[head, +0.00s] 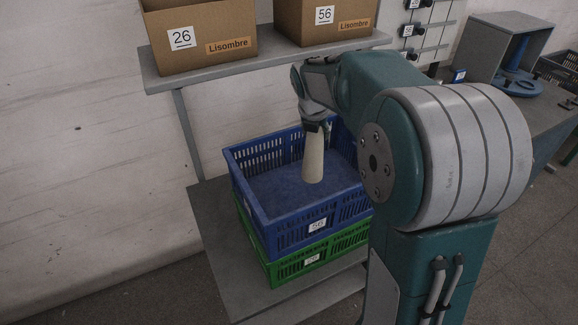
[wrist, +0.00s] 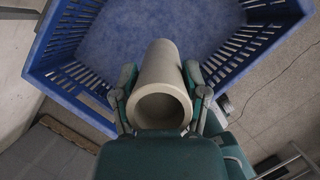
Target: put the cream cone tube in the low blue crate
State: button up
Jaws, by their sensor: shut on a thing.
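The cream cone tube (head: 313,160) hangs from my gripper (head: 314,124), close to upright, over the inside of the blue crate (head: 311,237). In the wrist view the tube (wrist: 160,82) sits between the two fingers of my gripper (wrist: 160,100), with its open end toward the camera. The gripper is shut on the tube. The blue crate (wrist: 67,88) also shows around the tube in the wrist view, and its visible floor is bare. I cannot tell whether the tube's lower end touches the crate floor.
The blue crate is stacked on a green crate (head: 291,268), on a grey low shelf (head: 228,243). A grey upper shelf (head: 270,64) with cardboard boxes labelled 26 (head: 205,38) and 56 (head: 322,20) is behind and above. A grey bench (head: 545,110) stands at right.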

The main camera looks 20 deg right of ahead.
aim_at(312, 172)
jog(key=w+a+f, duration=0.1)
jog(key=a+f, duration=0.6)
jog(key=f, duration=0.3)
jog(key=shift+w+a, duration=0.15)
jog(key=shift+a, duration=0.2)
jog(key=o, duration=1)
jog(key=shift+f, duration=0.1)
